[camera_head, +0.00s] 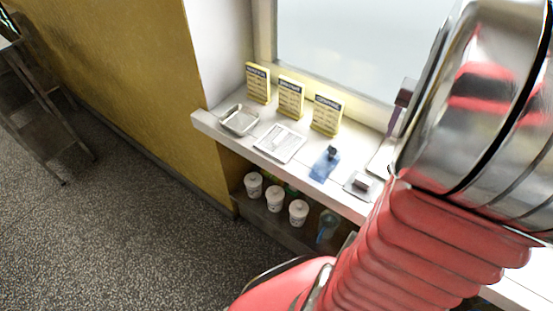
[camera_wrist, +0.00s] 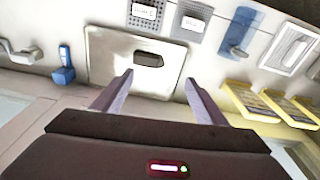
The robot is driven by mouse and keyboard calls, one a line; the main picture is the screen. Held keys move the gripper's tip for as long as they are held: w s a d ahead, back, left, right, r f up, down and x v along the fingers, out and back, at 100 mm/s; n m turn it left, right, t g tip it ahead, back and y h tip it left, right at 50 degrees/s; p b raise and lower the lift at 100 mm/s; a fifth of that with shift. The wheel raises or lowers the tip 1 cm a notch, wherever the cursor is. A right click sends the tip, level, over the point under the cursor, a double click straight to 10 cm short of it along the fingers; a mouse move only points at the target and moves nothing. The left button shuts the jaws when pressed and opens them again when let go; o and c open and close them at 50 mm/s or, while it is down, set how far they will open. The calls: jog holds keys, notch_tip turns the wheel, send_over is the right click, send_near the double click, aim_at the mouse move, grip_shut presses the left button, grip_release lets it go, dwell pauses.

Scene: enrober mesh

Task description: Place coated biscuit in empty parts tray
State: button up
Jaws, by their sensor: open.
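A small brown-grey block with a dark edge (camera_wrist: 145,60), which looks like the coated biscuit, lies on a pale metal plate (camera_wrist: 105,58) in the wrist view. My gripper (camera_wrist: 158,83) is open and empty, its two purple-grey fingers pointing toward that plate. The block is ahead of the fingertips; contact does not show. In the head view a shallow metal tray (camera_head: 239,120) stands at the left end of the sill and looks empty. A pale framed tray (camera_head: 279,143) lies beside it and shows in the wrist view (camera_wrist: 290,47). My arm hides the sill's right part.
Three yellow boxes (camera_head: 290,97) stand along the window. A blue mat (camera_head: 325,164) with a grey item and a mesh square with a labelled block (camera_wrist: 190,22) lie between the trays and the plate. A blue object (camera_wrist: 65,68) stands beside the plate. White tubs (camera_head: 275,199) sit below.

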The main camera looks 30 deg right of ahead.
jog(key=w+a+r+n+t, duration=0.1)
jog(key=w+a+r+n, duration=0.15)
jog(key=a, duration=0.25)
jog(key=w+a+r+n, duration=0.1)
jog(key=w+a, duration=0.2)
jog(key=a, duration=0.2)
jog(key=s+a+r+n+t+y, duration=0.1)
jog(key=a+n, duration=0.7)
jog(key=a, duration=1.8)
jog(key=s+r+t, duration=0.1)
jog(key=t, duration=0.1)
jog(key=shift+a+t, duration=0.3)
jog(key=shift+t, duration=0.1)
jog(key=shift+c, duration=0.2)
